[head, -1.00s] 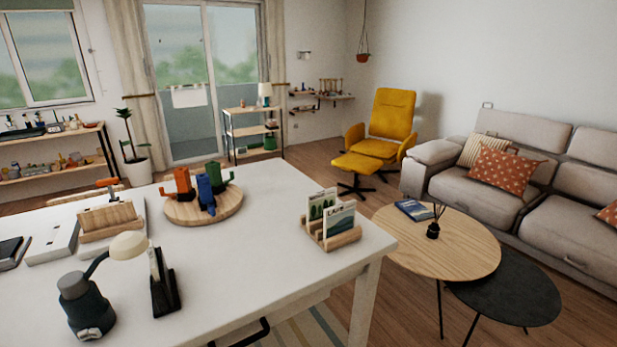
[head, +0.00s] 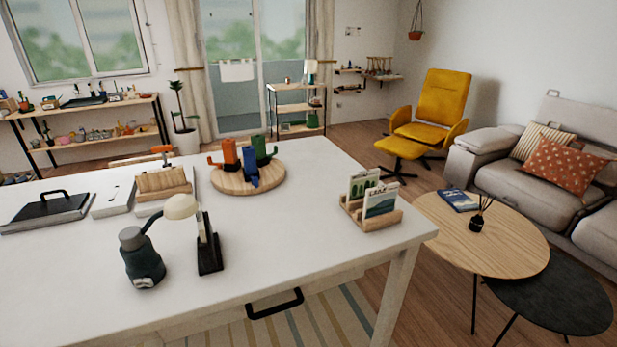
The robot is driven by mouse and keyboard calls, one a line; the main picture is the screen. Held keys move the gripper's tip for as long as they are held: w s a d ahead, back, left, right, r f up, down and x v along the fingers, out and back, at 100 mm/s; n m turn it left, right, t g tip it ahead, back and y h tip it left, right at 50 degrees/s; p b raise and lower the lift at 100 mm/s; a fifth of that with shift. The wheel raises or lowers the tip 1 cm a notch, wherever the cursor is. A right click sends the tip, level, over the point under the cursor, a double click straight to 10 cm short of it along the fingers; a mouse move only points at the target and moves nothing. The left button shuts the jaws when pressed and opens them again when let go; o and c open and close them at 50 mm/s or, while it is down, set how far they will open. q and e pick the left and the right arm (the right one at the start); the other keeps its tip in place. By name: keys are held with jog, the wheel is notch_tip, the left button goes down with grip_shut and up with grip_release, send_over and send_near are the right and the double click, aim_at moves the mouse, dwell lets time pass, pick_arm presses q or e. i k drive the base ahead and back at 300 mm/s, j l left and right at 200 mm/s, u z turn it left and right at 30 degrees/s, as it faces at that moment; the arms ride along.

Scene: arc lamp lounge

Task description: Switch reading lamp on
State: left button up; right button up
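A small lamp (head: 143,262) stands on the white table at the front left in the head view. It has a dark, bottle-like base, a thin curved neck and a cream dome shade (head: 181,206). A second lamp with a pale shade (head: 311,67) stands on the far shelf by the glass door. I cannot tell from its look which one is called the reading lamp. Neither of my grippers is in view.
On the white table (head: 300,232), a black stand (head: 208,248) is close beside the small lamp's shade. A round board (head: 225,187) with coloured cactus shapes and a wooden card holder (head: 371,222) are further right. The table's front middle is clear.

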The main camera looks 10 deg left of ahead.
aim_at(147, 282)
jog(key=u, duration=1.35)
